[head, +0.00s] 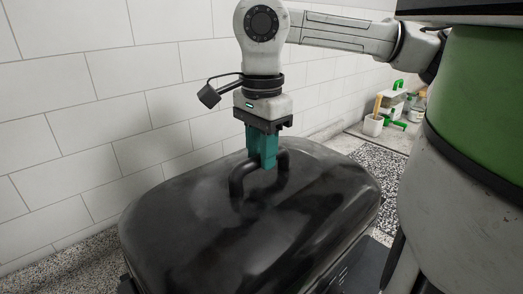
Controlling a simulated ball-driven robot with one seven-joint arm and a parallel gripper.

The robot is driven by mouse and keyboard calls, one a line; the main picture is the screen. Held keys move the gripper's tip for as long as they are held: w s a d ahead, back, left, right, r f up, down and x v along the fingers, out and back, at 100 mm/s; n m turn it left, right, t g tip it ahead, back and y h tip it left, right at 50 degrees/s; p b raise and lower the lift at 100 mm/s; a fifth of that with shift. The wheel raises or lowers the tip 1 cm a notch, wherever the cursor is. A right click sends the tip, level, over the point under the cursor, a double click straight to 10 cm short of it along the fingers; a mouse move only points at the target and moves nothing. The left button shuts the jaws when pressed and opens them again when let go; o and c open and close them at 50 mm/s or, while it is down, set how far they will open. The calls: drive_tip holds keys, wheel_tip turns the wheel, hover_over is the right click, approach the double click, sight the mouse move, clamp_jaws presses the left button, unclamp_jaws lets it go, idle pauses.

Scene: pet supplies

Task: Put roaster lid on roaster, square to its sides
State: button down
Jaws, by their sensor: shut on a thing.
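The black, glossy roaster lid (230,225) fills the lower middle of the head view. Its looped handle (238,184) stands up from the top. My gripper (263,160), with teal fingers, points down from above and is shut on the handle. The roaster is mostly hidden under the lid. Dark parts show below the lid's right edge and at its lower left, but I cannot tell whether the lid touches the roaster or how square it sits.
A white tiled wall (100,90) runs close behind the lid. A speckled mat (375,165) lies at the right. Farther back are a white cup (373,126) and several green and white items (396,100).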

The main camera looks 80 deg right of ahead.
drive_tip(key=c, duration=0.8)
unclamp_jaws()
wheel_tip(320, 180, up, 11)
drive_tip(key=shift+f+b, duration=0.1)
drive_tip(key=shift+b, duration=0.35)
